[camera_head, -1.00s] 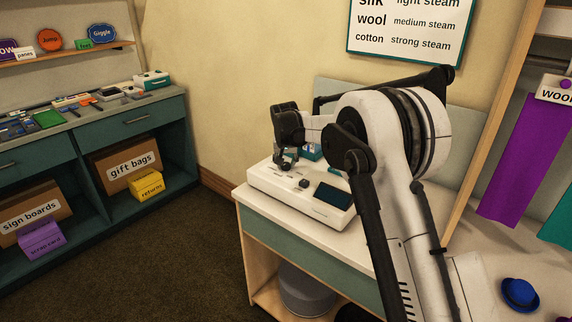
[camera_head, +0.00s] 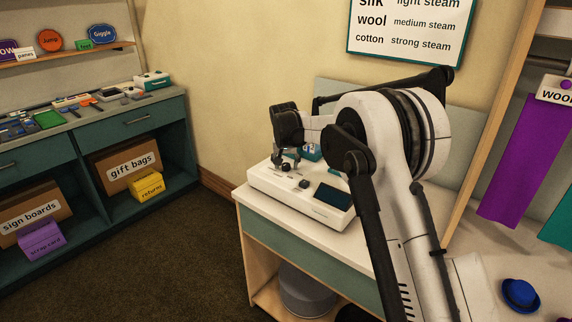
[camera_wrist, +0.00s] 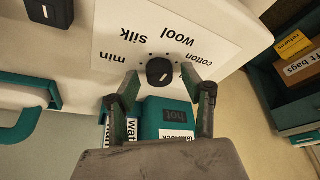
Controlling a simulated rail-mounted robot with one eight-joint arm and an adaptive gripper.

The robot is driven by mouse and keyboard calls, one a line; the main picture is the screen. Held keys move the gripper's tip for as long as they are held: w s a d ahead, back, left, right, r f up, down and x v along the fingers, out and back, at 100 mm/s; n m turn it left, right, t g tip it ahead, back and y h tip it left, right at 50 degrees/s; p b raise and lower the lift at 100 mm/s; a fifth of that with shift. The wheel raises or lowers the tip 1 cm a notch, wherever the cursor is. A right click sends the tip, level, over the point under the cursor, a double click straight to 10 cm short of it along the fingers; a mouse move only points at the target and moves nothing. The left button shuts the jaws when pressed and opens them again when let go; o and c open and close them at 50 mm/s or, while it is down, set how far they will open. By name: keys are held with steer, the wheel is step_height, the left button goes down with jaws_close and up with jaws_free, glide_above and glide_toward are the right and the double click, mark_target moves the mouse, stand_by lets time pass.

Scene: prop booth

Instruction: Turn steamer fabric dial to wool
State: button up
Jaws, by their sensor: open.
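The white steamer (camera_head: 300,193) stands on the table. Its round black fabric dial (camera_wrist: 159,71) has a pale pointer mark and shows in the wrist view, with dots around it. The panel (camera_wrist: 110,40) reads min, silk, wool and cotton, seen turned over; a further label is partly hidden by a finger. Which word the mark points to is hard to tell. My gripper (camera_wrist: 162,84) is open, with its fingertips on either side of the dial and gaps visible. In the head view my gripper (camera_head: 285,157) is just above the dial (camera_head: 286,167).
A second black knob (camera_head: 304,183) and a dark screen (camera_head: 333,197) are on the steamer. A teal container (camera_wrist: 168,117) stands close by, below the fingers in the wrist view. The fabric chart (camera_head: 410,28) hangs on the wall. A shelf unit (camera_head: 125,125) stands left.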

steer(key=v, duration=1.2)
steer(key=s+d+r+t, duration=0.1)
steer(key=s+d+r, duration=0.4)
steer(key=s+d, duration=0.55)
steer(key=s+d+r, duration=0.6)
steer(key=s+d, duration=0.1)
steer(key=s, duration=0.7)
steer(key=s+d+f, duration=0.2)
steer(key=s+f, duration=0.1)
steer(key=s, duration=0.5)
steer(key=s+d+f+t, duration=0.1)
steer(key=s+d+f, duration=0.2)
steer(key=s, duration=0.5)
steer(key=s+d+f, duration=0.3)
steer(key=s, duration=0.5)
steer(key=shift+s+d+f+t, duration=0.25)
steer(key=shift+f+t, duration=0.1)
steer(key=shift+t, duration=0.05)
